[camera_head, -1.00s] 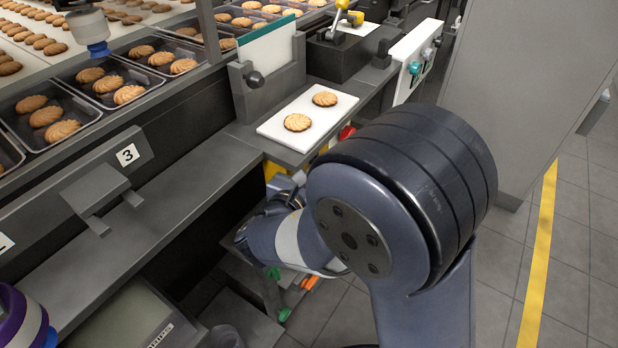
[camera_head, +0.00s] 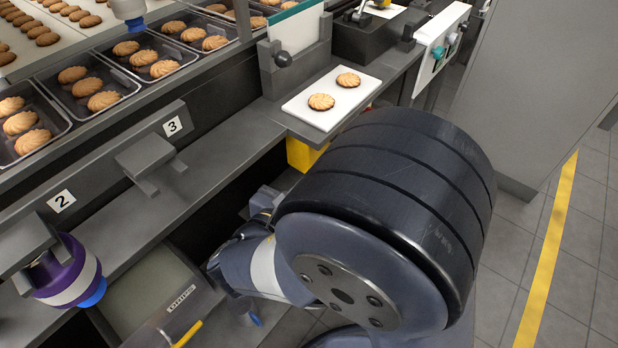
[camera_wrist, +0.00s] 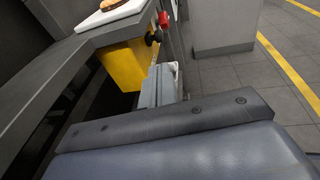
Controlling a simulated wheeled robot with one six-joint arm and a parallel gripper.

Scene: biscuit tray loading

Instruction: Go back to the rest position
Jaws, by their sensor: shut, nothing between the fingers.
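My gripper is a small light grey piece (camera_head: 264,201), seen past my folded arm in the head view. It is beside and below the front edge of the counter, with nothing seen in it. In the wrist view the grey fingers (camera_wrist: 160,85) are together, beyond my blue-grey wrist housing. My large arm joint fills the lower middle of the head view and hides part of the floor and counter front.
A white board (camera_head: 301,110) with two biscuits lies on the counter (camera_head: 215,140), above a yellow box (camera_head: 303,155). A purple-and-white tool (camera_head: 72,283) hangs at the lower left. Trays of biscuits line the back. Floor at right (camera_head: 500,250) is clear, with a yellow line.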

